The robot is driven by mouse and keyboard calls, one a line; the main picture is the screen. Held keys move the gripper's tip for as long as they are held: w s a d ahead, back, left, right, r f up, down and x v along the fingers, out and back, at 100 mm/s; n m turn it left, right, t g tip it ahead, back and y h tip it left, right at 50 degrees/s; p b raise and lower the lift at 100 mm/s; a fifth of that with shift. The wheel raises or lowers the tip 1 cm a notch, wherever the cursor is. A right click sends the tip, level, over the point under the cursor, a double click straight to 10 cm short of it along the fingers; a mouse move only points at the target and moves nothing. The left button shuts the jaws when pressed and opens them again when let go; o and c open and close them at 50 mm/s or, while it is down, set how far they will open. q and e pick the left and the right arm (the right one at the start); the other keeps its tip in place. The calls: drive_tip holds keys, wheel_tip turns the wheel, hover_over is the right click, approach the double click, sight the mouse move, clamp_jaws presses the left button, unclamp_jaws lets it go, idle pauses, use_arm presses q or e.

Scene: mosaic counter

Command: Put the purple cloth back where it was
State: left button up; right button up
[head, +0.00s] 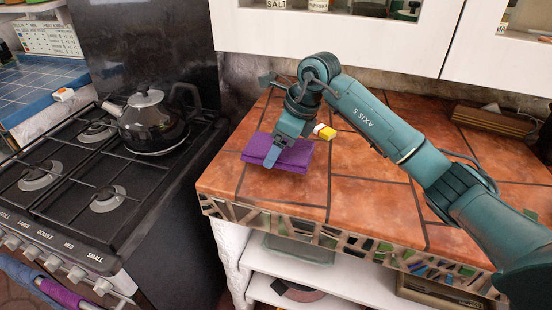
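A folded purple cloth (292,157) is at the left part of the tiled counter, near its front left edge. My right gripper (272,158) points down at the cloth, and one finger overlaps its near side. The other finger is hidden, so I cannot tell whether the gripper is closed on the cloth. I also cannot tell whether the cloth rests on the tiles or is slightly above them. My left gripper is not in view.
A small yellow and white block (325,132) lies just behind the cloth. A stove (65,190) with a dark kettle (153,125) stands left, across a gap. Blue and purple cloth (60,292) hangs on the oven rail. White cupboards (390,40) overhang the back.

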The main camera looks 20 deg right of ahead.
sight(278, 171)
wheel_tip(278, 171, down, 4)
drive_tip(key=shift+f, duration=0.15)
idle(0.3)
drive_tip(key=shift+f, duration=0.2)
drive_tip(key=o, duration=1)
drive_tip(key=shift+r, duration=0.1)
drive_tip(key=shift+r, duration=0.25)
drive_tip(key=shift+d+r, duration=0.1)
drive_tip(key=shift+r, duration=0.25)
drive_tip(key=v, duration=1.1)
drive_tip(key=shift+s, duration=0.2)
